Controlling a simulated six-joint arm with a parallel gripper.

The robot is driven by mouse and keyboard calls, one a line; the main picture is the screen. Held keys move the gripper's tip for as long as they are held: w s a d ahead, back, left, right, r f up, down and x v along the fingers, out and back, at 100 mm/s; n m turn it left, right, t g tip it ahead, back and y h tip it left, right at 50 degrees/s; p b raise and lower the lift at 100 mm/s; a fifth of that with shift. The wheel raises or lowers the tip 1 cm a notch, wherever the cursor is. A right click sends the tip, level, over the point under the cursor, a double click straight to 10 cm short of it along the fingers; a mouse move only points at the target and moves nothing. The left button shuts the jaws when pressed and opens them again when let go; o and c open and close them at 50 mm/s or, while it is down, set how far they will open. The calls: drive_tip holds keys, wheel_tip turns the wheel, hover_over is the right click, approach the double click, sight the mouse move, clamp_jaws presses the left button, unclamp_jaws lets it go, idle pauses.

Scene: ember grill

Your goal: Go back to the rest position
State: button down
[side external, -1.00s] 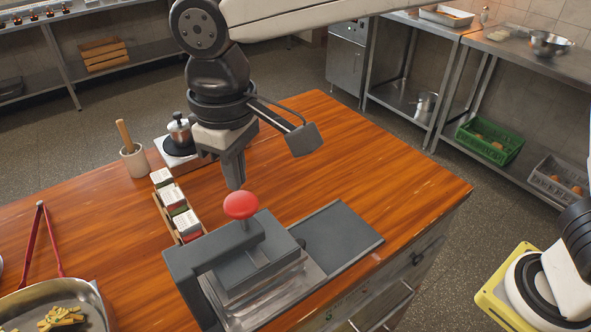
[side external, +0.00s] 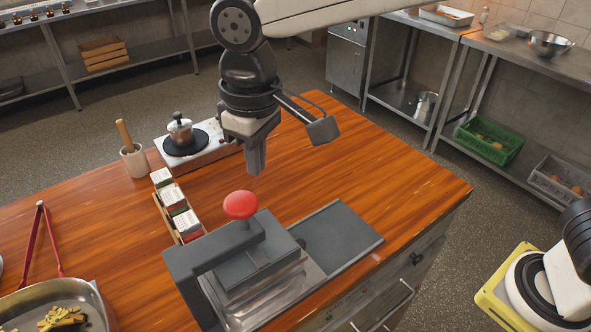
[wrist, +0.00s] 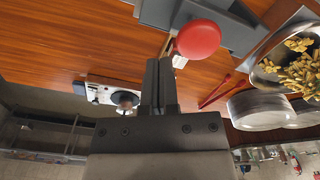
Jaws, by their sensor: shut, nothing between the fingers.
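My gripper (side external: 256,172) is shut and empty. It hangs in the air above the wooden counter, behind the grill press as seen in the side external view. The grey grill press (side external: 246,262) has a red knob (side external: 241,205) on top, and its lid lies down over its base. In the wrist view my gripper (wrist: 160,62) points toward the counter, with the red knob (wrist: 198,39) showing beside the fingertips. The fingers are apart from the knob.
A small burner (side external: 186,143) with a metal pot (side external: 180,128) stands at the counter's back edge. A mortar with pestle (side external: 134,160), a box of small packets (side external: 178,208), red tongs (side external: 46,240) and a pan of food (side external: 20,300) stand to the left. The counter's right part is clear.

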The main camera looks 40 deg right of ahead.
drive_tip(key=d+f+m+t, duration=0.1)
drive_tip(key=d+f+m, duration=0.1)
drive_tip(key=d+f, duration=0.45)
drive_tip(key=d+f+m, duration=0.1)
drive_tip(key=d+f, duration=0.2)
drive_tip(key=d, duration=0.7)
drive_tip(key=s+d+f+m, duration=0.1)
drive_tip(key=s+d+f, duration=0.2)
drive_tip(key=d, duration=0.3)
drive_tip(key=s+d+f+m+t, duration=0.1)
drive_tip(key=s+d+f, duration=0.2)
drive_tip(key=d, duration=0.3)
drive_tip(key=shift+s+f, duration=0.3)
drive_tip(key=shift+s, duration=0.5)
drive_tip(key=c, duration=1.3)
unclamp_jaws()
drive_tip(key=shift+d, duration=0.1)
